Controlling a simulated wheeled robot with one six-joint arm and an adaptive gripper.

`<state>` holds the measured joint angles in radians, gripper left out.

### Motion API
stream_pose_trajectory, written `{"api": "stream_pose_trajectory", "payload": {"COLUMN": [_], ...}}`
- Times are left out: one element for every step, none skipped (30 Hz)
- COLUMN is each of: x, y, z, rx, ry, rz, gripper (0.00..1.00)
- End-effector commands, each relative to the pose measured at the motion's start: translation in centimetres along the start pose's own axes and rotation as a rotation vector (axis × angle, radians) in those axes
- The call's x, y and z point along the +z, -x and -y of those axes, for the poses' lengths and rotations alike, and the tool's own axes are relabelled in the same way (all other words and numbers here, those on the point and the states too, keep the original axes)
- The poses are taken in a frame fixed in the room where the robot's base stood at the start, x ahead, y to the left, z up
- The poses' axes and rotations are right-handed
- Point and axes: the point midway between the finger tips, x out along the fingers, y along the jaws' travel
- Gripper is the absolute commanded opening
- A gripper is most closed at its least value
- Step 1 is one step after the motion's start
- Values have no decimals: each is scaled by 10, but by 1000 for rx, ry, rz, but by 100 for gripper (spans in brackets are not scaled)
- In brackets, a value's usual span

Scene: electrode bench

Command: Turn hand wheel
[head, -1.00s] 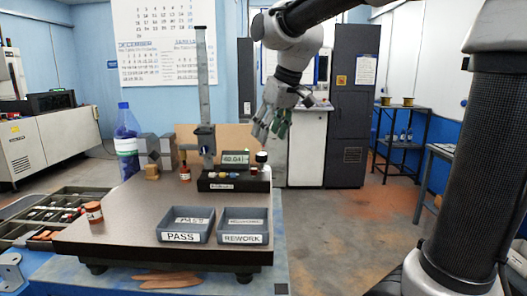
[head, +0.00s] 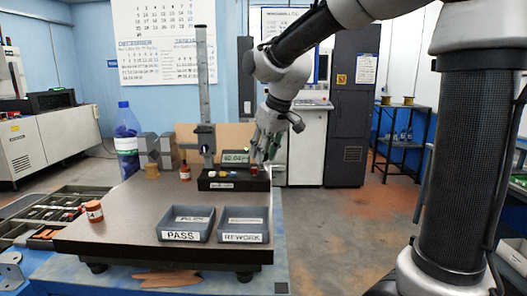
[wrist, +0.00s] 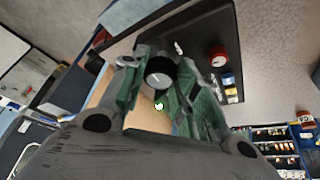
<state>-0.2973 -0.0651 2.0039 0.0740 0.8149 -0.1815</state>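A round knob with a pale face and dark rim (wrist: 159,73), which looks like the hand wheel, shows in the wrist view between my green fingers. My gripper (wrist: 157,84) is open, with a finger on either side of the knob; I cannot tell whether either touches it. In the head view my gripper (head: 263,152) points down at the right end of the black control box (head: 217,184), by the digital display (head: 235,157). My fingers hide the knob there. A red knob (wrist: 218,57) sits on the box in the wrist view.
A tall gauge column (head: 203,90) stands behind the box. The PASS tray (head: 182,236) and REWORK tray (head: 243,238) lie at the plate's front. A blue bottle (head: 127,140) and grey blocks (head: 157,150) stand at left. The plate's middle left is clear.

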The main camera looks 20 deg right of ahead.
Motion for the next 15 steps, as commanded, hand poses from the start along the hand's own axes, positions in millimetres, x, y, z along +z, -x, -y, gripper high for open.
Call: {"api": "stream_pose_trajectory", "payload": {"x": [0,0,0,0,0,0,0,0,0,0,0,0,0,0,0], "y": [0,0,0,0,0,0,0,0,0,0,0,0,1,1,1], "z": [0,0,0,0,0,0,0,1,1,1,1,1,1,1,1], "rx": [0,0,0,0,1,6,11,17,25,30,35,39,42,43,44], "ry": [0,0,0,-1,-3,-11,-24,-38,-57,-70,-81,-93,-98,-102,-104], "rz": [0,0,0,0,0,0,1,1,1,1,1,0,0,0,0], "gripper": [8,7,7,7,7,7,7,7,7,7,7,7,7,7,7]}}
